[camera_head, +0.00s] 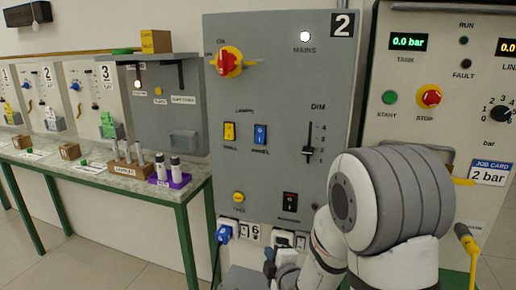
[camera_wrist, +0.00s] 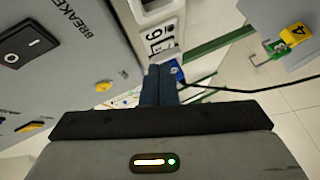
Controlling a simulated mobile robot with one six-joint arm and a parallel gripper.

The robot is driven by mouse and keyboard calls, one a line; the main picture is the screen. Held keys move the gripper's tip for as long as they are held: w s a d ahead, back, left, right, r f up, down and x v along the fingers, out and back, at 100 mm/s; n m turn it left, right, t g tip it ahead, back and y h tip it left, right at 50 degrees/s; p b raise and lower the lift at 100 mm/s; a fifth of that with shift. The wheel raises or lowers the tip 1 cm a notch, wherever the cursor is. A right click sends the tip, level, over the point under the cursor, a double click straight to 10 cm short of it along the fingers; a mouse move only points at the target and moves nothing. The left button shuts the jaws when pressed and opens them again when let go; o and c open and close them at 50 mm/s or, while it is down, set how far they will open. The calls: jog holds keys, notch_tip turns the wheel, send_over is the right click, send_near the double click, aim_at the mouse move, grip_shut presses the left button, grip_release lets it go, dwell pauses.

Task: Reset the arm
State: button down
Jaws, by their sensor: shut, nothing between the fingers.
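My arm (camera_head: 385,205) is folded in front of the grey panel marked 2 (camera_head: 275,125), at the lower right of the head view. My gripper (camera_head: 269,262) is low in front of that panel, close to the sockets along its lower edge. In the wrist view the dark fingers of my gripper (camera_wrist: 159,84) are together, with nothing between them. How far the fingertips are from the panel is hard to tell.
A blue plug (camera_head: 224,234) with a dark cable is left of my gripper. A black breaker switch (camera_wrist: 28,43) is at upper left in the wrist view. The gauge panel (camera_head: 440,130) stands right, with a yellow handle (camera_head: 467,240). A workbench (camera_head: 100,165) is left.

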jog(key=s+d+r+m+g+h+p, duration=0.1)
jog(key=s+d+r+m+g, duration=0.2)
jog(key=s+m, duration=0.3)
jog(key=s+d+r+m+g+h+p, duration=0.1)
jog(key=s+d+r+m+g, duration=0.3)
jog(key=s, duration=0.6)
jog(key=s+d+r+m+g+h+p, duration=0.2)
jog(key=s+d+r+m+g+h, duration=0.1)
jog(key=s+m, duration=0.5)
notch_tip(320, 180, up, 2)
jog(key=shift+s+d+r+m+g, duration=0.15)
jog(key=shift+s+d+m+g, duration=0.15)
jog(key=shift+d+m+g, duration=0.35)
